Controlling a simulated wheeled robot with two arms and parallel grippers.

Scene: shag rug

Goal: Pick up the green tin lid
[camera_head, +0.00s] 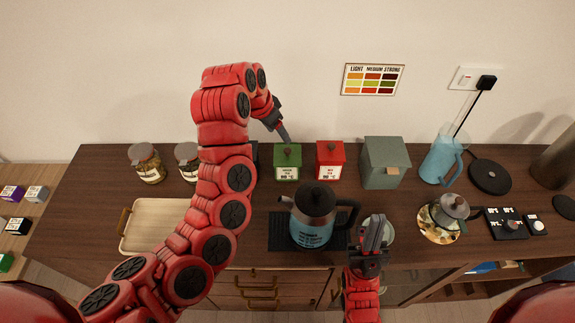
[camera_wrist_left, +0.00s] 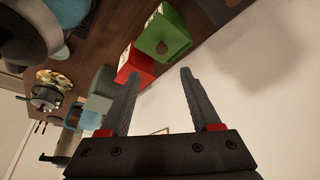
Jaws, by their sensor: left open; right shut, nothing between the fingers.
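The green tin (camera_head: 287,172) stands on the dark wooden counter near the wall, with its green lid (camera_head: 288,152) on top. In the left wrist view the lid (camera_wrist_left: 172,38) shows with a small round knob, just beyond my fingertips. My left gripper (camera_head: 284,136) is just above and behind the tin in the head view; its fingers look apart from the lid. In the left wrist view my left gripper (camera_wrist_left: 160,76) is open and empty. My right gripper (camera_head: 375,220) is shut and empty near the counter's front, over a pale round dish (camera_head: 391,230).
A red tin (camera_head: 330,160) stands close to the right of the green one, then a grey-green canister (camera_head: 384,165). A blue kettle (camera_head: 312,225) stands in front. Jars (camera_head: 147,165) and a wooden tray (camera_head: 150,222) are at left; a blue jug (camera_head: 440,160) is at right.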

